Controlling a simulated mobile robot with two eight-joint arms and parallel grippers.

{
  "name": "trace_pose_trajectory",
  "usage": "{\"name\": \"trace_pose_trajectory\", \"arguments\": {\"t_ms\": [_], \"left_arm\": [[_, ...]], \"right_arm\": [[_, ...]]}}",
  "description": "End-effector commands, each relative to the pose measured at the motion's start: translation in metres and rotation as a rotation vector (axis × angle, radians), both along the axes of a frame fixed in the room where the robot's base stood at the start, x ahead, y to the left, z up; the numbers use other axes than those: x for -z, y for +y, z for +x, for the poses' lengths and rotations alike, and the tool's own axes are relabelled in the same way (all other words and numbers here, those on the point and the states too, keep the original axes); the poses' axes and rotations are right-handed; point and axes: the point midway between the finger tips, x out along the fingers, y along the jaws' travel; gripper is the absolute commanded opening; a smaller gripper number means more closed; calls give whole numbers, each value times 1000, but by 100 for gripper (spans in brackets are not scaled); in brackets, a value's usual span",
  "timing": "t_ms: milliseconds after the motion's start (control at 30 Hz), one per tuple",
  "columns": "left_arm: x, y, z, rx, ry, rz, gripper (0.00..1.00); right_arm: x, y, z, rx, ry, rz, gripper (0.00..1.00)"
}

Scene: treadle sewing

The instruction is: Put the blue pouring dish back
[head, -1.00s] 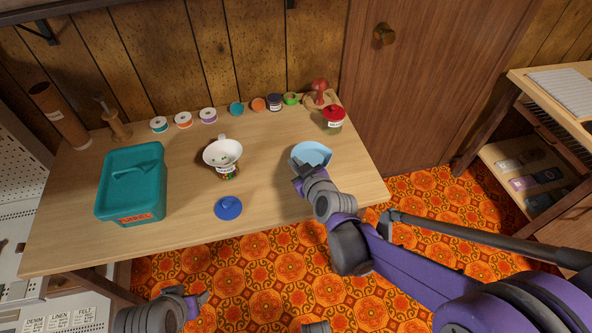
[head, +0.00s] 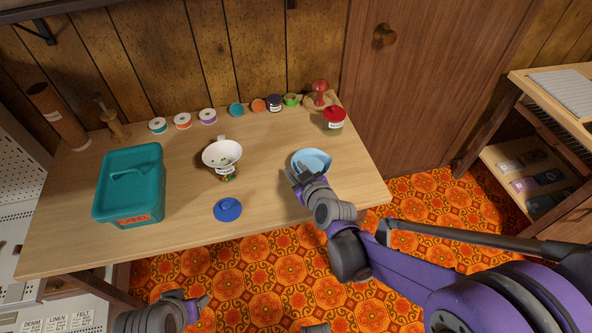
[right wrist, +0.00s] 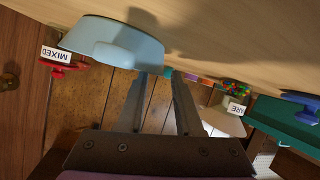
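The light blue pouring dish (head: 314,158) is near the right end of the wooden table. It appears to rest upright on the tabletop, and it also shows at upper left in the inverted right wrist view (right wrist: 115,42). My right gripper (head: 294,172) is at the dish's near left side. In the right wrist view its two fingers (right wrist: 158,85) are apart with nothing between them; the dish is just beyond the tips. I cannot tell whether one finger touches it. My left gripper (head: 203,302) is low in the head view, off the table's front; its fingers are unclear.
A white funnel (head: 222,152) sits on a jar of beads (head: 228,175). A blue lid (head: 228,209) lies in front. A red-lidded jar (head: 334,121) stands behind the dish. A teal box (head: 130,183) is left; several spools line the back. The front right tabletop is clear.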

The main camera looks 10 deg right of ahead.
Motion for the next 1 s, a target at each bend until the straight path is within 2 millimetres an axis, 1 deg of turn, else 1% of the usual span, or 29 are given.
{"name": "trace_pose_trajectory", "arguments": {"t_ms": [167,400,500,600,700,867,933,1000], "left_arm": [[-7,0,0,0,-2,0,61],[-22,0,0,0,-7,0,61],[-27,0,0,0,-9,0,61],[-31,0,0,0,-10,0,61],[-33,0,0,0,-11,0,61],[-34,0,0,0,-11,0,61],[-34,0,0,0,-11,0,61],[-33,0,0,0,-11,0,61]], "right_arm": [[-11,-4,-21,0,0,-1,34],[-33,-14,-69,1,0,0,34],[-40,-17,-85,1,0,0,34],[-45,-19,-97,1,0,1,34],[-48,-21,-104,0,0,-1,34],[-48,-21,-109,-1,5,2,34],[-47,-19,-114,-6,35,14,34],[-43,-15,-128,-14,108,35,34]]}}
